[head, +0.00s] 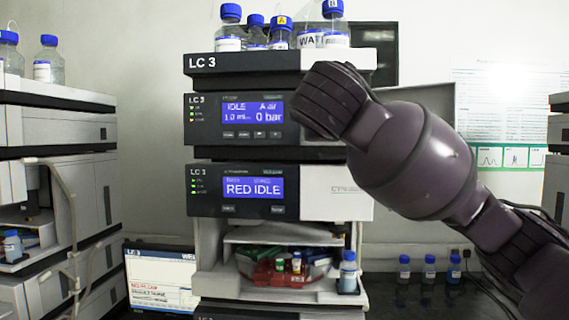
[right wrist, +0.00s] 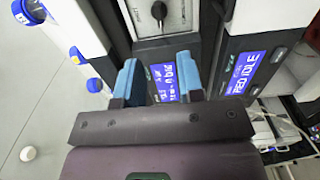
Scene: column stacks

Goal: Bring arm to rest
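My right arm (head: 420,160) comes in from the lower right in the head view, raised in front of the LC 3 column stack (head: 240,62). Beyond the fingers is a module with a blue screen (right wrist: 163,82). The right gripper cannot be made out in the head view. My left gripper is in neither view.
Blue-capped bottles (head: 230,28) stand on top of the stack. A tray of coloured vials (head: 281,272) sits low in it. Another stack (head: 52,127) is on the left. Small bottles (head: 429,270) stand on the dark bench at right. A screen (head: 160,282) is lower left.

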